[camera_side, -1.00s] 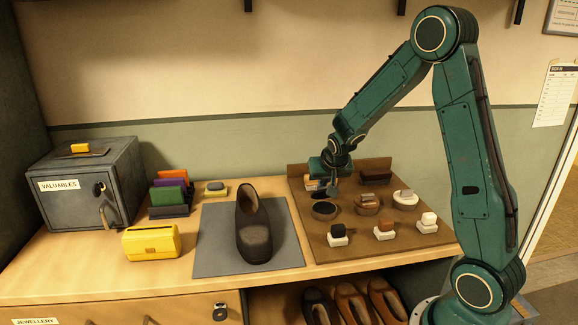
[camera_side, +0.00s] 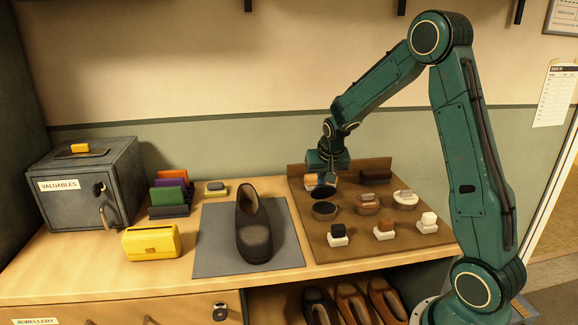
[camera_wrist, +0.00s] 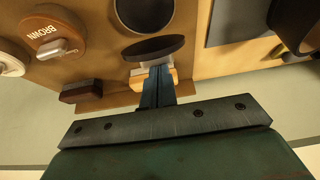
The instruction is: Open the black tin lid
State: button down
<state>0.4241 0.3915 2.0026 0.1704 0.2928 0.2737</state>
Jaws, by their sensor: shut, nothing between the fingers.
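The black tin (camera_side: 325,211) sits on the brown board, and its round dark inside shows. It also shows in the wrist view (camera_wrist: 146,8). Its dark lid (camera_side: 322,193) stands tilted up at the tin's far side; in the wrist view the lid (camera_wrist: 153,47) is a narrow dark oval. My gripper (camera_wrist: 156,70) is shut with nothing between its fingers. Its tips are right behind the raised lid; I cannot tell whether they touch it. In the side view my gripper (camera_side: 328,180) is over the back left of the board.
A wood-and-white brush (camera_side: 310,181) is close behind the lid. Small blocks line the board's front. A dark shoe (camera_side: 254,235) stands on the grey mat (camera_side: 215,250).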

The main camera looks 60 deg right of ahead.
jog(key=shift+w+d+g+y, duration=0.6)
jog(key=shift+d+g+y, duration=0.05)
jog(key=shift+g+y, duration=0.15)
jog(key=shift+w+d+f, duration=0.2)
jog(key=shift+w+d, duration=0.5)
jog(key=shift+s+a+f, duration=0.1)
jog(key=shift+a, duration=0.05)
